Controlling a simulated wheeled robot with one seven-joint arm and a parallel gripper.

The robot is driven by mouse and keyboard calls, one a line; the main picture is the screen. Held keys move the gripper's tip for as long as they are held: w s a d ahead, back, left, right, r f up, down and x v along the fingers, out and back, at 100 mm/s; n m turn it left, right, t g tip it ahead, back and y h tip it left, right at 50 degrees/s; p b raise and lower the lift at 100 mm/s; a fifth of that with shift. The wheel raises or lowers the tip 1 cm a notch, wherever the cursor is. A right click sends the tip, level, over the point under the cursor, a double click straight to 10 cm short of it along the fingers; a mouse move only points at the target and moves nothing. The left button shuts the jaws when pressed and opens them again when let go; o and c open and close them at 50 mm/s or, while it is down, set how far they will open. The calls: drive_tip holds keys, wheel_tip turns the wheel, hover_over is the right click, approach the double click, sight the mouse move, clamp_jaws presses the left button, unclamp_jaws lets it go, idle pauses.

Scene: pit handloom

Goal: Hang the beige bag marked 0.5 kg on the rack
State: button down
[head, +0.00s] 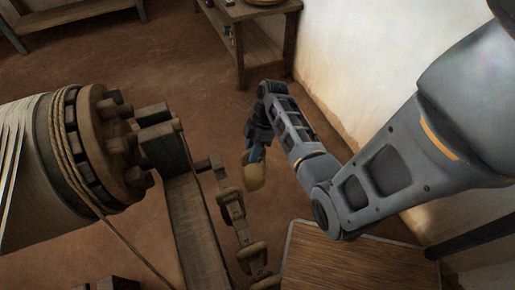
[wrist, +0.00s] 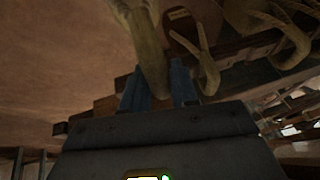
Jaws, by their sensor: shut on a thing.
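My gripper (head: 256,152) is shut on a beige bag (head: 254,178), which hangs below the fingers in the head view. In the wrist view an olive-beige part of the bag (wrist: 149,58) is between the two blue fingers (wrist: 160,88). No 0.5 kg mark is readable. The rack (head: 233,208), a wooden piece with several curved hooks or pegs, is just below and left of the bag in the head view. One pale hook (wrist: 208,65) is close to the right of the fingers in the wrist view. I cannot tell whether the bag touches the rack.
A loom roller with rope (head: 70,150) and a wooden beam (head: 192,230) are left of the rack. A wooden board (head: 350,262) lies at the lower right. A wooden table (head: 250,50) stands at the back by the white wall (head: 370,60). Open floor (head: 185,60) lies between.

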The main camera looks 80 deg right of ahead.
drive_tip(key=shift+w+a+f+b, duration=0.1)
drive_tip(key=shift+w+a+b, duration=0.3)
drive_tip(key=shift+w+a, duration=1)
drive_tip(key=shift+w+a+f+b, duration=0.15)
drive_tip(key=shift+w+a+b, duration=0.25)
drive_tip(key=shift+w+a, duration=0.9)
drive_tip(key=shift+w+a+f+b, duration=0.1)
drive_tip(key=shift+w+a+b, duration=0.55)
drive_tip(key=shift+w, duration=1.25)
drive_tip(key=shift+b+x, duration=0.3)
drive_tip(key=shift+x, duration=0.5)
drive_tip(key=shift+s+f, duration=0.1)
drive_tip(key=shift+f, duration=0.25)
drive_tip(key=c, duration=0.8)
unclamp_jaws()
drive_tip(key=shift+v, duration=3.9)
